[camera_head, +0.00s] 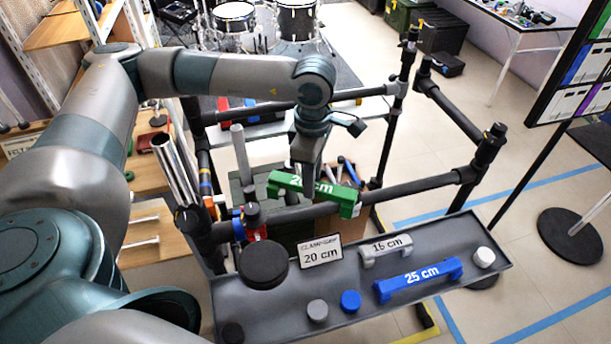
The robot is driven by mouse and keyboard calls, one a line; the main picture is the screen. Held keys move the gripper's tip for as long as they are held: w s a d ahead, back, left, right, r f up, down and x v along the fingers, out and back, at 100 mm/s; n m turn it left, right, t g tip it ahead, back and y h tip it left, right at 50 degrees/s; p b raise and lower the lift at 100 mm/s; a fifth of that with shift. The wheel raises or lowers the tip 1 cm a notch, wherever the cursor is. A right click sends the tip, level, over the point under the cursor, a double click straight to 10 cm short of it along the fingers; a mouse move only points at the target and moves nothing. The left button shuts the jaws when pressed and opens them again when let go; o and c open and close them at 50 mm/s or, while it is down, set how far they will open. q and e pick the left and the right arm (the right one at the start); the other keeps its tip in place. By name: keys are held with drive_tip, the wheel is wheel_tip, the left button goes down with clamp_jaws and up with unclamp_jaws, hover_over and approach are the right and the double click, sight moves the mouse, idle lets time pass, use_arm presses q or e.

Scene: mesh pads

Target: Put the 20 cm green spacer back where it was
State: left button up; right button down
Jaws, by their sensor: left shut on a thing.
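My left gripper (307,168) is shut on the green 20 cm spacer (290,185), pointing down at it from above. The spacer is held across the picture, its right end slightly lower. In the picture it overlaps the black horizontal bar (415,186) of the frame; I cannot tell whether they touch. The gripper's fingers are partly hidden behind the spacer. A small card reading "20 cm" (321,251) stands at the back of the dark tray (450,238). My right gripper is not in view.
The tray holds a grey 16 cm spacer (387,248), a blue 25 cm spacer (418,280), a white cap (484,257), a blue cap (350,301) and a grey cap (317,311). A large black disc (263,265) and metal tubes (175,168) rise at the left.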

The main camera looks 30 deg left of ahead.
use_arm(q)
drive_tip(key=s+d+m, duration=0.2)
drive_tip(key=d+m, duration=0.1)
drive_tip(key=m, duration=0.7)
drive_tip(key=s+d+m+b, duration=0.1)
drive_tip(key=d+m, duration=0.3)
drive_tip(key=m, duration=0.7)
drive_tip(key=shift+s+d, duration=0.3)
drive_tip(key=shift+s, duration=0.3)
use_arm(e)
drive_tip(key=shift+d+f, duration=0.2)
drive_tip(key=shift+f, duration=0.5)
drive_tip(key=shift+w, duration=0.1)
